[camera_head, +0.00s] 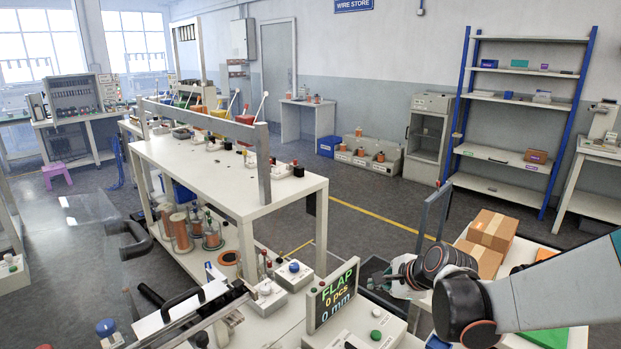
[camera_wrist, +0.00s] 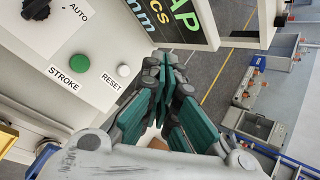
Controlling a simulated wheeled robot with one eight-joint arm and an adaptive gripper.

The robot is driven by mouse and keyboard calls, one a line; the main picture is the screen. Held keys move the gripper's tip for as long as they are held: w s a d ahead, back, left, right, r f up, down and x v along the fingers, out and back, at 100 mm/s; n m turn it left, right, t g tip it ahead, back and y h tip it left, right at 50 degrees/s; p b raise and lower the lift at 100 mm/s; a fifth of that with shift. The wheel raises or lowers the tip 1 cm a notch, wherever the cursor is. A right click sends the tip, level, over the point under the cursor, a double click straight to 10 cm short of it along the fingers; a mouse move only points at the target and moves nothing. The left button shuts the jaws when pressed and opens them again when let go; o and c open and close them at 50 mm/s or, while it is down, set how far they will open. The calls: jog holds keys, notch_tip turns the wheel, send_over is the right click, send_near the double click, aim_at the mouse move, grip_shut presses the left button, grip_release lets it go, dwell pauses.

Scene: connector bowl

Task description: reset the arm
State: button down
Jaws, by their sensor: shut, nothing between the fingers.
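My gripper (camera_head: 376,284) is at the end of my arm, at the lower right in the head view, beside the machine with the display reading "FLAP 0 pcs 0 mm" (camera_head: 334,295). In the wrist view its green-padded fingers (camera_wrist: 164,72) are together, with nothing held between them. The fingertips point toward the edge of the display (camera_wrist: 160,25). The green STROKE button (camera_wrist: 79,63) and the white RESET button (camera_wrist: 124,70) lie to their left in that view, apart from the fingers. My arm hides part of the table at the right.
A long white bench (camera_head: 290,187) stands in the middle, with a grey rail above it. Cardboard boxes (camera_head: 487,232) sit on the table just behind my arm. A blue-framed shelf (camera_head: 519,100) stands at the back right. Open floor (camera_head: 385,213) lies between the bench and the shelf.

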jog(key=s+r+n+h, duration=0.1)
jog(key=s+r+n, duration=0.3)
jog(key=s+n, duration=0.5)
jog(key=s+d+r+n+h, duration=0.1)
jog(key=s+r+n, duration=0.3)
jog(key=s+n, duration=0.5)
jog(key=s+h, duration=0.1)
jog(key=s, duration=0.6)
jog(key=shift+s+r+n+g+h, duration=0.3)
jog(key=shift+s+r+n+g, duration=0.05)
jog(key=shift+s+n+g, duration=0.05)
dwell(1.9)
